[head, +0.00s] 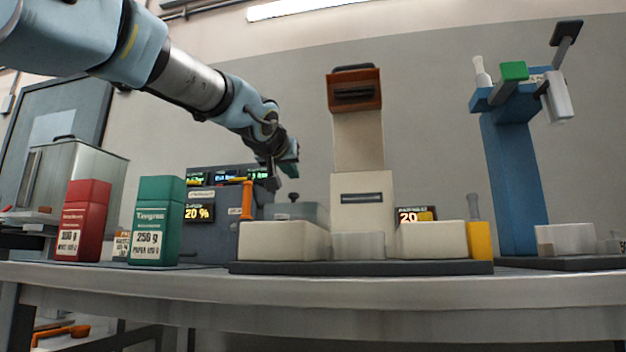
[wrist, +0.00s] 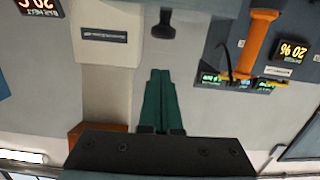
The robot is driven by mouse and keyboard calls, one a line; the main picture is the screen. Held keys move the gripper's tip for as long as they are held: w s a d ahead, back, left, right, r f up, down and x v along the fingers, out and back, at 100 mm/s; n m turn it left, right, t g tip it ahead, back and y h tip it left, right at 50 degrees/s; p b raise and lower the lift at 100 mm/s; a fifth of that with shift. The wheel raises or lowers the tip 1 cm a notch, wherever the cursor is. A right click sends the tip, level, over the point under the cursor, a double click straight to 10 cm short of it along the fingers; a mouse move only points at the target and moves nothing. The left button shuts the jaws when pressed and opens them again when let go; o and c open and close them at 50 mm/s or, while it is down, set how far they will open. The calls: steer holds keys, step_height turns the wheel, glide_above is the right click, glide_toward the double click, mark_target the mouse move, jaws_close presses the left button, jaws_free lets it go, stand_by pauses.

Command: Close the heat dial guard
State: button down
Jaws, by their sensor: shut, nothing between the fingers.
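A grey, see-through cover (head: 310,212) with a small dark knob (head: 294,197) sits beside the dark control panel, behind the beige machine. It looks like the heat dial guard, but I cannot tell its exact position. A black knob (wrist: 163,25) shows in the wrist view, just beyond my fingertips. The dial itself cannot be made out. My gripper (head: 290,168) hangs above the cover, apart from the knob. In the wrist view its green fingers (wrist: 158,75) are together and empty.
The dark panel (head: 223,225) has lit displays and an upright orange handle (head: 247,200). The tall beige machine (head: 360,205) stands right of my gripper. Red (head: 83,222) and green (head: 157,222) packs stand front left. A blue stand (head: 515,180) is far right.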

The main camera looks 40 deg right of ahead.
mark_target(291, 196)
steer(key=f+b, duration=0.2)
steer(key=b, duration=0.1)
steer(key=a+f+b, duration=0.1)
steer(key=f, duration=0.1)
steer(key=shift+s+a+f, duration=0.1)
steer(key=shift+s, duration=0.3)
steer(key=shift+a+f+b, duration=0.1)
steer(key=shift+f+b, duration=0.3)
steer(key=shift+b, duration=0.15)
steer(key=shift+f, duration=0.25)
step_height(291, 196, up, 5)
steer(key=p, duration=0.4)
steer(key=s+a+f, duration=0.1)
steer(key=a, duration=0.1)
steer(key=s+a+f+b, duration=0.1)
steer(key=s+a, duration=0.1)
steer(key=a, duration=0.1)
steer(key=s+a, duration=0.1)
steer(key=a, duration=0.1)
steer(key=shift+s+a+f, duration=0.25)
steer(key=shift+s+f, duration=0.1)
steer(key=shift+f, duration=0.05)
steer(key=shift+s+a+f, duration=0.2)
steer(key=shift+s+a, duration=0.15)
steer(key=shift+a, duration=0.05)
